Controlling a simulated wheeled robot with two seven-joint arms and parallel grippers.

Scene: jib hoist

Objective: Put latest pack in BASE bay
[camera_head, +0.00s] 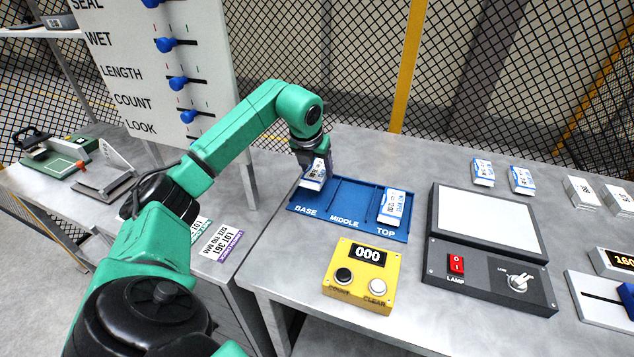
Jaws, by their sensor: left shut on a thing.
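My left gripper (315,160) is shut on a white pack (313,177) with blue print. It holds the pack, tilted, over the BASE bay at the left end of the blue tray (345,222). I cannot tell whether the pack touches the tray floor. The MIDDLE bay looks empty. Another white and blue pack (391,207) lies in the TOP bay. My right gripper is not in view.
A yellow counter box (359,276) reading 000 stands in front of the tray. A lamp panel (487,222) stands to its right. Two white and blue packs (483,172) lie behind the panel. A board with blue sliders (165,70) rises at the left. Lot cards (227,245) lie left of the tray.

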